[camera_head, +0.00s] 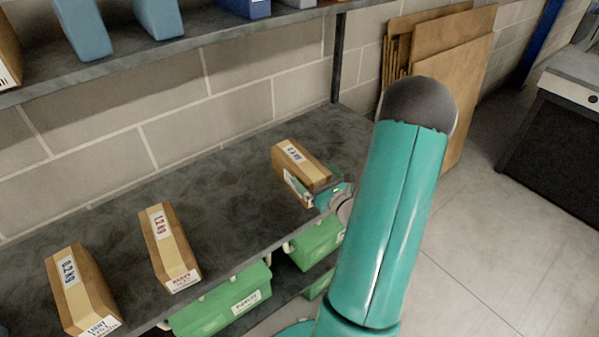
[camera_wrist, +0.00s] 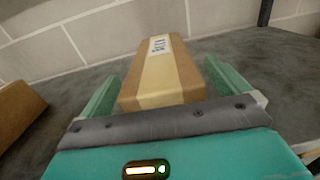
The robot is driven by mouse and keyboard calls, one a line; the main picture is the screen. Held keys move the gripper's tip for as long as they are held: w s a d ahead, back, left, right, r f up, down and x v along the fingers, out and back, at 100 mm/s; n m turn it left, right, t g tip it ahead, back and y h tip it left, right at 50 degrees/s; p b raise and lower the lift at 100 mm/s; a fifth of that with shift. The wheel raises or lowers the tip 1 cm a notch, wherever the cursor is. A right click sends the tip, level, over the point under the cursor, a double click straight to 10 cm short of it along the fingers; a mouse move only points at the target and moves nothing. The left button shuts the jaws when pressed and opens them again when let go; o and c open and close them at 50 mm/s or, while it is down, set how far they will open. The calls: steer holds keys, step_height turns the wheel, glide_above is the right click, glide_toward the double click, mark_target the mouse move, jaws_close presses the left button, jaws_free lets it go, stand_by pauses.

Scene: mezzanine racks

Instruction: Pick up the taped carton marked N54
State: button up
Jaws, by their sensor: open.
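A brown carton with a pale tape strip and a white label (camera_head: 301,165) lies on the middle shelf at its right part. Its label is too small and turned to read, so I cannot confirm N54. My gripper (camera_head: 322,194) is at its near end, partly hidden by my arm. In the wrist view the same carton (camera_wrist: 162,88) lies between the two green fingers of my gripper (camera_wrist: 160,73). The fingers are open, one on each side of its near part. A gap shows on the left; whether the right finger touches is unclear.
Two similar taped cartons, one in the middle (camera_head: 168,247) and one at left (camera_head: 80,288), stand on the same shelf (camera_head: 225,185). Green bins (camera_head: 222,300) sit below. An upper shelf (camera_head: 200,42) holds blue bins. A rack post (camera_head: 337,60) rises behind.

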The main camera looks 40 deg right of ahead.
mark_target(310, 169)
steer(key=w, duration=0.3)
steer(key=shift+d, duration=0.3)
steer(key=c, duration=1)
steer(key=shift+c, duration=0.7)
steer(key=shift+r, duration=0.2)
